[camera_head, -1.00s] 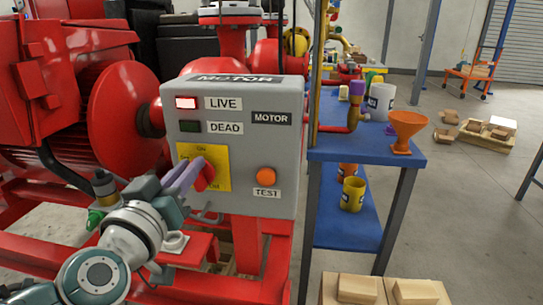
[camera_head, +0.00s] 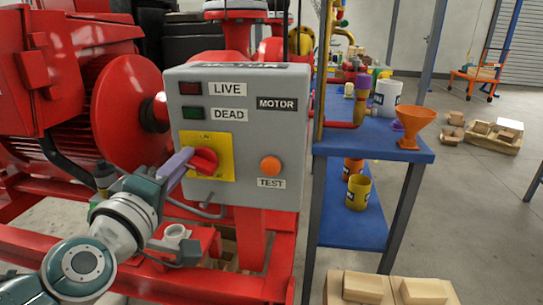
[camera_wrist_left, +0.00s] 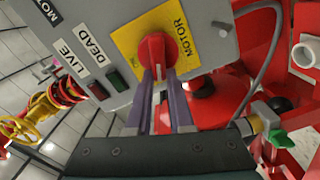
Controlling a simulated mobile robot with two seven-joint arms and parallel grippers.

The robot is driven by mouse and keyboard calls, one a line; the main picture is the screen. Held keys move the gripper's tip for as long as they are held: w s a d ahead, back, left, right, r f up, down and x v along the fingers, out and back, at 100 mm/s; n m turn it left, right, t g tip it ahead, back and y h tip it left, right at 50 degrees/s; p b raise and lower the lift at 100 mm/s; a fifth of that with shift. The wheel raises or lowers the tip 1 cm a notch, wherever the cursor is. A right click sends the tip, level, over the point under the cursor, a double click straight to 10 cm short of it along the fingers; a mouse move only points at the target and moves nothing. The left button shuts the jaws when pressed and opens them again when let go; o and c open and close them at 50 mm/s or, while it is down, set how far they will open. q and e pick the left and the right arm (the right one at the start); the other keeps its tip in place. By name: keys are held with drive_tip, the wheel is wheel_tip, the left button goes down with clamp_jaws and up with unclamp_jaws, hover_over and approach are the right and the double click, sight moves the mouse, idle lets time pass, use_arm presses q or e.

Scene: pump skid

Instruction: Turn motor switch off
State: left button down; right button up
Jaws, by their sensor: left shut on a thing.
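The motor switch is a red rotary knob (camera_head: 205,160) on a yellow plate (camera_head: 220,142) on the front of a grey motor box (camera_head: 285,130). My left gripper (camera_head: 187,161) comes in from the left with its purple fingers on the knob. In the left wrist view, the fingers (camera_wrist_left: 160,80) close around the red knob (camera_wrist_left: 155,52) from both sides. The LIVE lamp (camera_head: 190,88) is dark red and looks unlit. My right gripper is not in view.
An orange TEST button (camera_head: 270,165) is on the same box, right of the switch. Red pump machinery (camera_head: 120,110) stands behind and left. A blue bench (camera_head: 375,142) with an orange funnel (camera_head: 415,127) stands to the right. Boxes (camera_head: 362,287) lie in front of it.

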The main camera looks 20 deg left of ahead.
use_arm(q)
drive_tip(key=shift+f+n+b, duration=0.25)
drive_tip(key=shift+n+b, duration=0.1)
drive_tip(key=shift+n, duration=0.65)
drive_tip(key=shift+f+n+b, duration=0.25)
drive_tip(key=shift+n+b, duration=0.1)
drive_tip(key=shift+n, duration=0.65)
drive_tip(key=c, duration=0.8)
unclamp_jaws()
drive_tip(key=v, duration=1)
